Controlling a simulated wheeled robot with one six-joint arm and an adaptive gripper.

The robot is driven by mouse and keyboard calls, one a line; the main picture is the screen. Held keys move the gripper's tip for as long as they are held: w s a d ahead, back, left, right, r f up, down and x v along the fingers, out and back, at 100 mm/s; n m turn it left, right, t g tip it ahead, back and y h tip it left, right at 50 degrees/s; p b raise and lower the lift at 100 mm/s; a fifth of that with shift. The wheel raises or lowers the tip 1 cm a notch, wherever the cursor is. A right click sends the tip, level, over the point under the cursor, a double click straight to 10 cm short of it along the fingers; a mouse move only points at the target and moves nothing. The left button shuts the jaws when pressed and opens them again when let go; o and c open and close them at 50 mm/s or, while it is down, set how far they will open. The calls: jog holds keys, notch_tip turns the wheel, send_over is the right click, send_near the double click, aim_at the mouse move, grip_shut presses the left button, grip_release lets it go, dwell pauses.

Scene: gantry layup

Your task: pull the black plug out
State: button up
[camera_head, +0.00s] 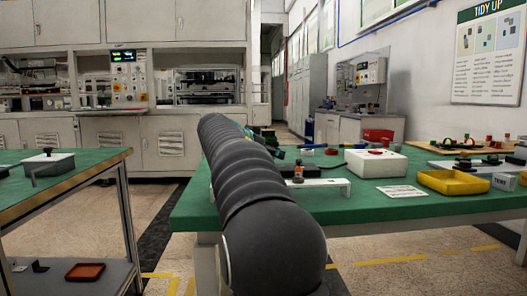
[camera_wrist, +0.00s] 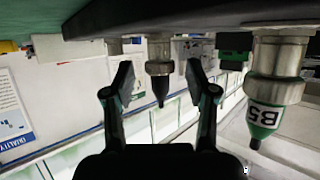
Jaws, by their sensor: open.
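In the wrist view, a plug with a metal collar and a black end (camera_wrist: 160,88) sticks out of a dark panel (camera_wrist: 200,14) along the top of the picture. My gripper (camera_wrist: 159,77) is open, with one finger on each side of this plug. Gaps show between the plug and both fingers, so it looks untouched. In the head view, my arm hides the middle of the green table, and I cannot make out the gripper or the black plug.
In the wrist view, a green block (camera_wrist: 235,45) sits on the panel between the plugs. In the head view, the green table (camera_head: 360,211) holds a white box (camera_head: 376,164), a yellow tray (camera_head: 452,182) and a white bracket (camera_head: 318,184). Another green-topped table (camera_head: 85,165) stands left, across an aisle.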

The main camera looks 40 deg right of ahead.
jog(key=shift+d, duration=0.2)
grip_shut()
dwell(0.4)
jog(key=shift+r+p, duration=1)
jog(key=shift+r, duration=0.4)
dwell(0.5)
jog(key=shift+r+p, duration=1.15)
jog(key=shift+r, duration=0.55)
